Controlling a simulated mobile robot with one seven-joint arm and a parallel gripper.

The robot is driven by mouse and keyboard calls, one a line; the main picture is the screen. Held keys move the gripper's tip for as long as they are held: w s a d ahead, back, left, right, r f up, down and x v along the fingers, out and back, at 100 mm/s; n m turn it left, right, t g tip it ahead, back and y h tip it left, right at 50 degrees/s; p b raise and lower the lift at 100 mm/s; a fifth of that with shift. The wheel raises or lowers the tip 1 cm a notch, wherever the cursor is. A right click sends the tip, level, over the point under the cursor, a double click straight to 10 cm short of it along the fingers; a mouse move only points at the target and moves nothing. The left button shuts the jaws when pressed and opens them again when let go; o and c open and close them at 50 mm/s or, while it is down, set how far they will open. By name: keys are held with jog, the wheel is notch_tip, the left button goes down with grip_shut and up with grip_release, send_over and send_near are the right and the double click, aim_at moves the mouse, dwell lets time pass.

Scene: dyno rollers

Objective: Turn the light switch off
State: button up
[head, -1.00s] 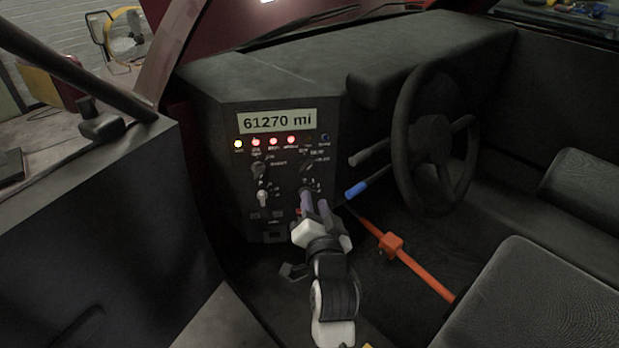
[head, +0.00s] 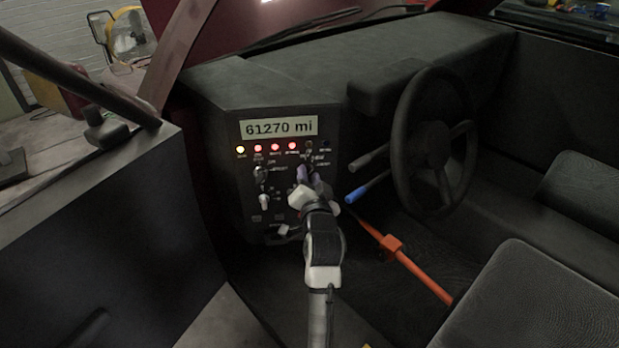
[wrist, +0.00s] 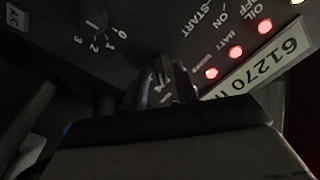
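The light switch appears to be the dark rotary knob at the upper right of the dashboard panel (head: 240,195). In the head view my gripper (head: 307,172) is in front of it and hides most of it. In the wrist view the knob (wrist: 161,68) stands between the two purple fingertips of my gripper (wrist: 163,85), one on each side. The fingers are apart; whether they touch the knob is unclear. The knob's position labels are too blurred or covered to read.
A left knob (head: 260,172) and a pale key-like piece (head: 264,201) are nearby. A 0-to-3 dial (wrist: 92,15) shows in the wrist view. The steering wheel (head: 435,140), blue-tipped lever (head: 365,188) and orange bar (head: 425,275) are to the right. The mileage display (head: 278,127) is above.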

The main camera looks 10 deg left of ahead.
grip_shut()
jog(key=shift+n, duration=0.4)
jog(key=shift+a+n+b, duration=0.2)
jog(key=shift+n+b, duration=0.65)
jog(key=shift+n, duration=2.75)
jog(key=shift+o, duration=0.7)
grip_release()
jog(key=shift+s, duration=0.1)
